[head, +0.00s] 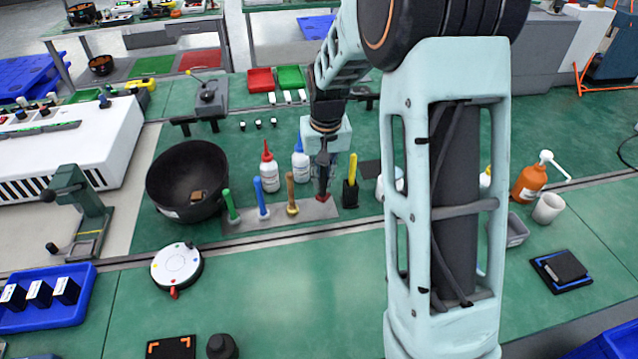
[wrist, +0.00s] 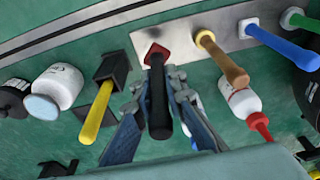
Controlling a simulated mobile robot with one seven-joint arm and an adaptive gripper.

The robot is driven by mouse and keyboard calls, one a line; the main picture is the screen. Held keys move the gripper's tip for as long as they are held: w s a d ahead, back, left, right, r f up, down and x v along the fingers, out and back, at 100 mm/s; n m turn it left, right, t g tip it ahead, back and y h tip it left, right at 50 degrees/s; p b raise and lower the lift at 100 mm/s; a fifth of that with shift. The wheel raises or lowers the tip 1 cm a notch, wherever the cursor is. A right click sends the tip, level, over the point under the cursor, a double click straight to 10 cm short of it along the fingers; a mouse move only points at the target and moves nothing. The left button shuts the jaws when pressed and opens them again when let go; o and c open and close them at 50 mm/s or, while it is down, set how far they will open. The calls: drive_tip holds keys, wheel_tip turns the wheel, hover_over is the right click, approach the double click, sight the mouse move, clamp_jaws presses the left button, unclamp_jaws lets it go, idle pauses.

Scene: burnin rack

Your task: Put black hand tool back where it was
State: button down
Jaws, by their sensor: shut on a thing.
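The black hand tool (wrist: 158,105) is a dark upright handle between the two fingers of my gripper (wrist: 157,84), which is shut on it. Its lower end meets a red square fitting (wrist: 154,50) at one end of the grey metal plate (wrist: 282,60); I cannot tell whether it is fully seated. In the head view, my gripper (head: 325,160) points down over the right end of the plate (head: 262,222), and the dark tool (head: 322,181) stands under it, partly hidden by the fingers.
On the same plate stand an orange-brown handle (head: 292,195), a blue handle (head: 261,198) and a green handle (head: 230,205). A yellow-handled tool in a black holder (head: 350,193) is close on the right. White bottles (head: 269,172) stand behind. A black bowl (head: 187,180) is left.

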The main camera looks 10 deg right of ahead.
drive_tip(key=shift+w+a+f, duration=0.15)
drive_tip(key=shift+w+f, duration=0.35)
drive_tip(key=shift+f, duration=1.65)
drive_tip(key=shift+f, duration=0.25)
drive_tip(key=c, duration=2)
unclamp_jaws()
drive_tip(key=shift+r, duration=0.1)
drive_tip(key=shift+o, duration=0.2)
drive_tip(key=shift+r, duration=0.1)
drive_tip(key=r, duration=0.4)
drive_tip(key=s+r, duration=0.1)
drive_tip(key=r, duration=0.7)
drive_tip(key=shift+s, duration=0.4)
